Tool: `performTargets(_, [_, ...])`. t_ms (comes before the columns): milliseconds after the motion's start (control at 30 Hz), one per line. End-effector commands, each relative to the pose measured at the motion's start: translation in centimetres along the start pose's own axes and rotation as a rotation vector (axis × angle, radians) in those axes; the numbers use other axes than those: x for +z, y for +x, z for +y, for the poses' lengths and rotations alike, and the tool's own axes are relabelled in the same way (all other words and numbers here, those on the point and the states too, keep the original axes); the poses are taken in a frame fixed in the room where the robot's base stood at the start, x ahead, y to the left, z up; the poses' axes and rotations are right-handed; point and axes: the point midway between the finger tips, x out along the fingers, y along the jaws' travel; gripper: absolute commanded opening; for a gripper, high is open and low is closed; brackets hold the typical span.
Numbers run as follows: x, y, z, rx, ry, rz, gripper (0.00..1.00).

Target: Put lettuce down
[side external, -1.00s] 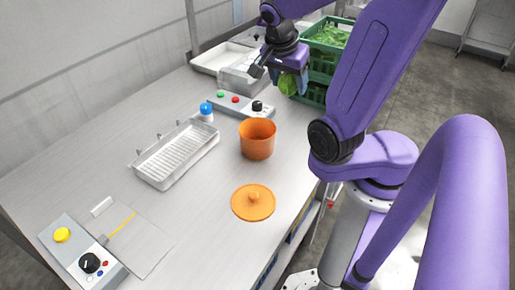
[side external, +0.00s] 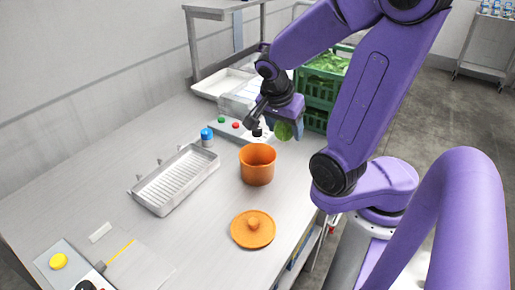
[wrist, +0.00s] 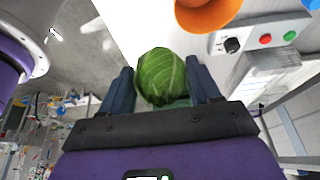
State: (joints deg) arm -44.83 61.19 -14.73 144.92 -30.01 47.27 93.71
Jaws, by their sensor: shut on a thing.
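A green lettuce (wrist: 162,77) is held between the two blue fingers of my gripper (wrist: 165,88) in the wrist view. In the side external view, the lettuce (side external: 284,131) hangs under my gripper (side external: 284,118), above the table's right edge, in front of the green crates. An orange pot (side external: 257,168) stands open on the table to the lower left of the lettuce. Its inside bottom is hidden. An orange lid (side external: 253,229) with a knob lies flat on the table in front of the pot.
A grey tray (side external: 178,181) and a blue-capped bottle (side external: 207,138) stand left of the pot. A button box (side external: 231,129) is behind it. Green crates (side external: 322,84) with greens are stacked at the back right. A control box and board (side external: 135,243) are at the front left.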

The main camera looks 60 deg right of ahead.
Motion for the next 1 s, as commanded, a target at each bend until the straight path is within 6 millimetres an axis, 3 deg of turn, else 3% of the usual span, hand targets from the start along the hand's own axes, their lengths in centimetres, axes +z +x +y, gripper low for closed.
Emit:
performTargets(267, [0.3,1.7,-3.6,0.002,-0.005,-0.001,0.3])
performTargets(600, [1.4,5.4,-6.6,0.003,-0.004,-0.001,0.3])
performTargets(1000, [2.1,7.4,-8.3,0.001,-0.002,-0.001,0.3])
